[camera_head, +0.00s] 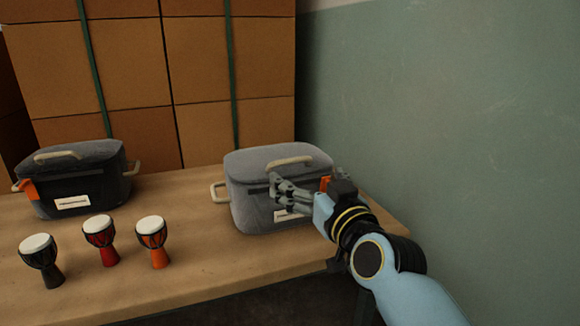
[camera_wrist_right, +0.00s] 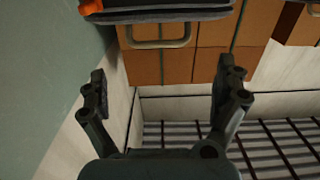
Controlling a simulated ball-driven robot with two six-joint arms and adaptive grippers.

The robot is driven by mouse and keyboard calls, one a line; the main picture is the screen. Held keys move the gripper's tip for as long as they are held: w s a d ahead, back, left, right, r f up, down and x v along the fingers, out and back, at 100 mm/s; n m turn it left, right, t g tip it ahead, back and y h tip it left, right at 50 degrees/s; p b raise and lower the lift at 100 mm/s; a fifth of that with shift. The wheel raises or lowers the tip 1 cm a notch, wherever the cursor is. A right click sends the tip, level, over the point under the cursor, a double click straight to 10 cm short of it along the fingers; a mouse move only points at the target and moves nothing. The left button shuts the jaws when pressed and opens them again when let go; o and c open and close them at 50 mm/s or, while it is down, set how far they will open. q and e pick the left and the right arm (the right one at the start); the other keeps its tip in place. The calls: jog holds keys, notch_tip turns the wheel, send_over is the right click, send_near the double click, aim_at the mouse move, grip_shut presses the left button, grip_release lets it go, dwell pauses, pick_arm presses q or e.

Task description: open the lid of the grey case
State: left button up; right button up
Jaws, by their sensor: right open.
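The grey case (camera_head: 255,215) stands at the right part of the table with its lid (camera_head: 250,160) shut. A beige handle lies on the lid, and another sits on the left side. A white label is partly hidden behind my right gripper. My right gripper (camera_head: 281,194) is open and empty in front of the case's right part, with an orange latch (camera_head: 325,183) beside it. In the right wrist view the open fingers (camera_wrist_right: 160,78) have nothing between them; the underside edge of the case (camera_wrist_right: 160,12) shows beyond them, at the top. My left gripper is not in view.
A darker case (camera_head: 85,185) with an orange latch stands at the left. Three goblet drums, black (camera_head: 41,262), red (camera_head: 101,240) and orange (camera_head: 152,242), stand on the wooden table (camera_head: 200,270). Stacked cardboard boxes (camera_head: 120,70) rise behind. A green wall (camera_head: 440,110) is at the right.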

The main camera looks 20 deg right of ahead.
aim_at(293, 162)
jog(key=w, duration=0.9)
jog(key=shift+w+a, duration=0.15)
jog(key=shift+w, duration=0.15)
jog(key=shift+c, duration=0.4)
